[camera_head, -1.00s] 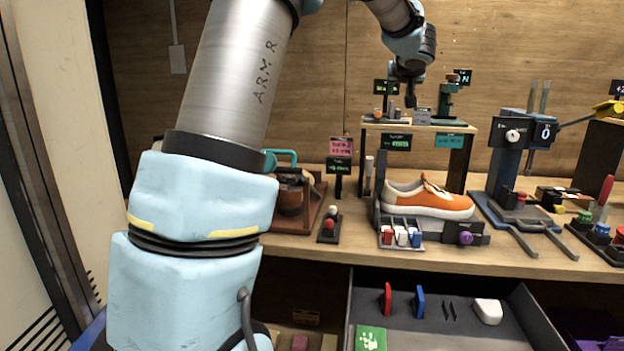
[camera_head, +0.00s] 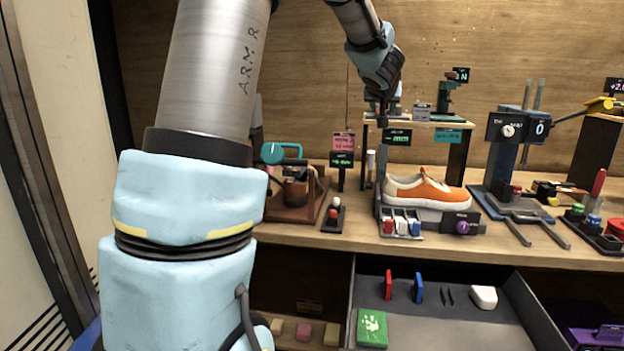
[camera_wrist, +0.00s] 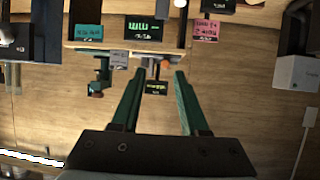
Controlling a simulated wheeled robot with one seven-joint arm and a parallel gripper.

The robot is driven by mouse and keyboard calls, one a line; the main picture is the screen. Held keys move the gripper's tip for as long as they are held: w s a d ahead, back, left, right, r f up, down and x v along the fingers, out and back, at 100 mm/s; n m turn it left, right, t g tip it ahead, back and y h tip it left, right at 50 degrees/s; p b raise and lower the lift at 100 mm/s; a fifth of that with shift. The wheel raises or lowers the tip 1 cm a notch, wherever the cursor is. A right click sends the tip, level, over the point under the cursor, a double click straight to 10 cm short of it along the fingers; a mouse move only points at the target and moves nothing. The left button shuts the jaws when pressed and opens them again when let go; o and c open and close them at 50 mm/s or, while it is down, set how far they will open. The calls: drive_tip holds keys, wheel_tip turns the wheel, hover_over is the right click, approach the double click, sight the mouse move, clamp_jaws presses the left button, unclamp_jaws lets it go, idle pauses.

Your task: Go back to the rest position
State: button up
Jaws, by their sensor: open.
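My gripper (camera_head: 383,106) hangs in front of the small raised shelf at the back of the workbench in the head view, pointing down. In the wrist view its two green fingers (camera_wrist: 152,92) are spread apart with nothing between them. The orange sneaker (camera_head: 428,190) with a white sole rests on its stand on the bench, below and to the right of my gripper. The gripper and the sneaker are apart.
The raised shelf (camera_head: 450,124) holds small devices and labels. A clamp-like machine (camera_head: 508,150) stands at right. The open drawer (camera_head: 440,325) below holds a green sponge-like block (camera_head: 372,328), red and blue pieces and a white block (camera_head: 484,297). A wooden stand (camera_head: 297,195) is at left.

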drive_tip(key=s+a+f+n+g+y, duration=0.1)
drive_tip(key=s+a+f+g, duration=0.4)
drive_tip(key=s+a+f, duration=0.7)
drive_tip(key=s+a+f+n+g+y, duration=0.1)
drive_tip(key=s+a+f+g, duration=0.4)
drive_tip(key=s+a+f, duration=0.7)
drive_tip(key=s+a+y, duration=0.1)
drive_tip(key=s, duration=0.5)
drive_tip(key=shift+s+g, duration=0.25)
drive_tip(key=shift+g, duration=0.15)
drive_tip(key=shift+a+f, duration=0.1)
